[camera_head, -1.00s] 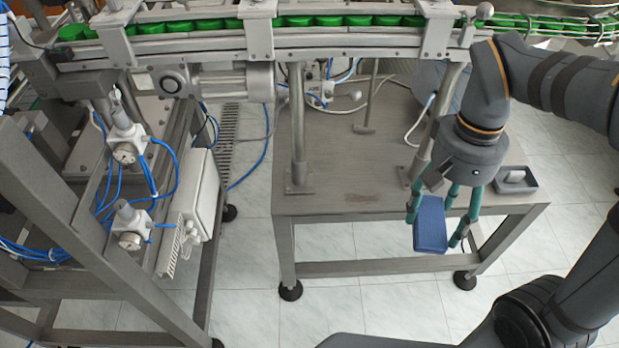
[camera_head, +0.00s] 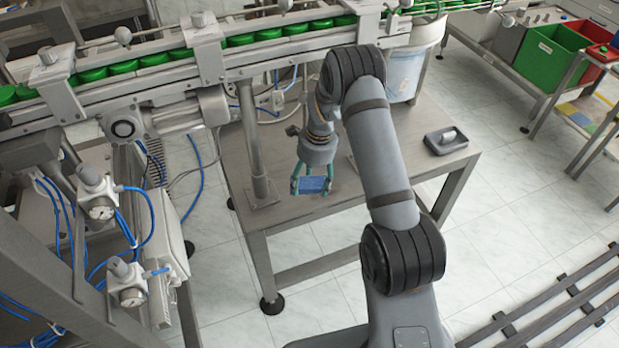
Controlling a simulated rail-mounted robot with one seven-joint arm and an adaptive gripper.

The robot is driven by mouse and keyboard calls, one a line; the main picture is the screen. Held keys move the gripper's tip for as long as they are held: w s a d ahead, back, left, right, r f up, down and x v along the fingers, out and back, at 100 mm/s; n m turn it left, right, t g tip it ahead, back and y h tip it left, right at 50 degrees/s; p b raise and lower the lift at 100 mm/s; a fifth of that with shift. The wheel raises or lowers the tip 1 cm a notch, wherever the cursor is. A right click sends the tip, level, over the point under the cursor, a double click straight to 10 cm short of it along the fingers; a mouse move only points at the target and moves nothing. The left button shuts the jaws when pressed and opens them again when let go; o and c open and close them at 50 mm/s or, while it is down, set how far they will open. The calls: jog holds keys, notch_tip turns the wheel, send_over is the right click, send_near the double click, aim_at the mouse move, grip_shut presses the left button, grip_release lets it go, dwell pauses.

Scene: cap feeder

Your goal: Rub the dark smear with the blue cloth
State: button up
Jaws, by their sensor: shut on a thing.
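My gripper (camera_head: 312,187) is shut on the blue cloth (camera_head: 314,184), a folded pad held between its green fingers. It is over the front part of the grey metal table (camera_head: 285,214), between the two conveyor posts. The cloth is at or just above the tabletop; I cannot tell whether it touches. I cannot make out the dark smear now; the cloth and fingers cover that part of the table.
The conveyor (camera_head: 230,62) with green caps runs above the back. A post (camera_head: 258,165) stands left of my gripper. A translucent bin (camera_head: 405,75) is behind.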

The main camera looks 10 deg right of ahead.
jog(key=shift+w+d+m, duration=0.1)
jog(key=shift+w+m, duration=0.5)
jog(key=shift+m, duration=0.5)
jog(key=shift+w+f+m, duration=0.15)
jog(key=shift+m, duration=0.15)
jog(key=b, duration=0.4)
send_over(308, 202)
jog(key=shift+d+f, duration=0.2)
jog(key=shift+f, duration=2.65)
jog(key=shift+f+b, duration=1)
